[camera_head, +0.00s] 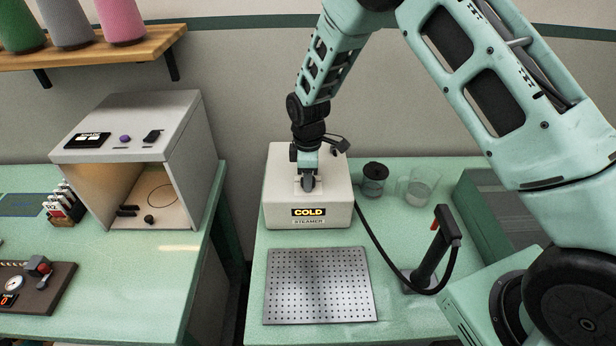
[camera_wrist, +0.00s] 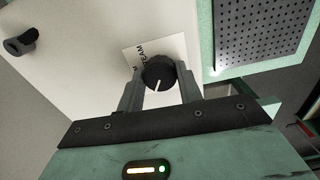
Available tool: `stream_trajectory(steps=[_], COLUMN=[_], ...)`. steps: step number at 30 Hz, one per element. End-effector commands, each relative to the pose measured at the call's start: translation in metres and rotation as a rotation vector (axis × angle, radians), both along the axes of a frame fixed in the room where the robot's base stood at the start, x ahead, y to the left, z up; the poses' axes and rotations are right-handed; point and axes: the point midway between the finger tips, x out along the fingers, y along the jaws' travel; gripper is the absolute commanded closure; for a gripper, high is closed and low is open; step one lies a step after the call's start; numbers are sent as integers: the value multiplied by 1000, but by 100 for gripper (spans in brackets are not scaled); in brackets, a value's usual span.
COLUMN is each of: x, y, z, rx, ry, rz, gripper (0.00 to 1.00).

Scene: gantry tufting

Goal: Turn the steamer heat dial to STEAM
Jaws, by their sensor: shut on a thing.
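The steamer (camera_head: 277,205) is a pale box at the back of the right-hand table, with a "COLD" display (camera_head: 308,212) lit in yellow on its front. Its heat dial (camera_wrist: 158,74) is a round black knob with a white pointer line, seen in the wrist view on a white label where "STEAM" is partly readable. My gripper (camera_wrist: 158,88) is shut on the dial, one finger on each side. The pointer runs toward the gripper side of the picture, away from the visible STEAM lettering. In the head view my gripper (camera_head: 307,182) comes down onto the steamer's top and hides the dial.
A perforated metal plate (camera_head: 318,286) lies in front of the steamer. A dark jar (camera_head: 374,178) and a clear glass (camera_head: 420,188) stand to its right. A black hose (camera_head: 378,244) runs to an upright handle (camera_head: 432,252). A grey open-fronted box (camera_head: 190,140) stands on the left table.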

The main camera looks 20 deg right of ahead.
Motion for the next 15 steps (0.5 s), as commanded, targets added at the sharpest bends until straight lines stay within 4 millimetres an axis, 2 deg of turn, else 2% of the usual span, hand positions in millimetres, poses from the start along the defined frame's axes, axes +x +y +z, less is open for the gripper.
stream_trajectory(steps=[8,15], x=[1,1], y=[0,0], z=[-2,-2], rx=[0,0], ry=[-2,-3], rz=[-174,-398], gripper=[87,87])
